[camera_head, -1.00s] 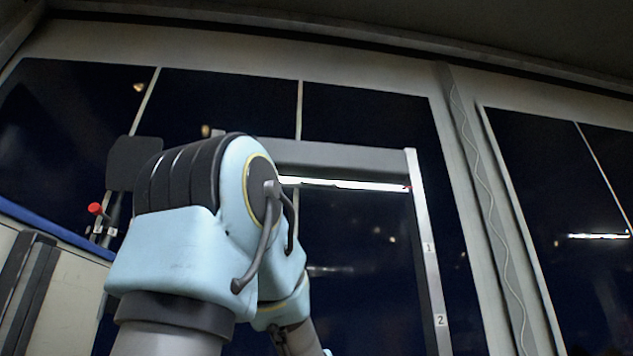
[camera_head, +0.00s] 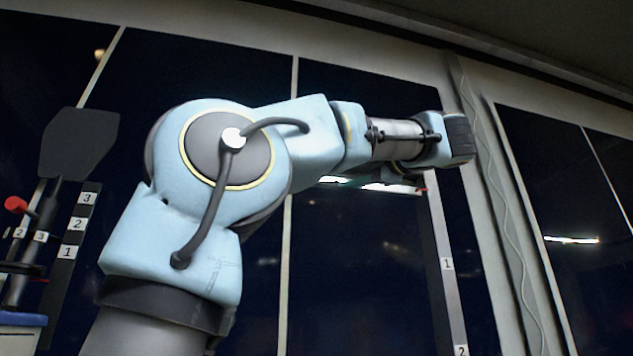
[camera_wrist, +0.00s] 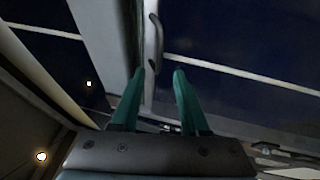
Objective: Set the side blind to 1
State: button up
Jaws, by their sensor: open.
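The side blind's right rail (camera_head: 442,262) carries the labels 1 and, lower down, 2. A red pointer (camera_head: 422,190) sits above label 1, at the end of a bright blind edge (camera_head: 375,186). My arm covers the upper part of the blind in the head view. In the wrist view my gripper (camera_wrist: 158,70) is open, with two green fingers apart. A slim curved grey handle (camera_wrist: 157,42) on a grey bar (camera_wrist: 108,35) lies just beyond the fingertips, roughly in line with the gap. I cannot tell whether they touch. My fingers are hidden in the head view.
At the left stand a dark paddle-shaped thing (camera_head: 80,142) above a scale (camera_head: 76,224) marked 3, 2, 1, and a red knob (camera_head: 15,204) beside small labels. A wavy cable (camera_head: 497,210) runs down the pillar right of the blind. Dark window panes fill the background.

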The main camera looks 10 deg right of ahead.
jog(key=shift+p+x, duration=1.95)
jog(key=shift+x, duration=3.2)
grip_shut()
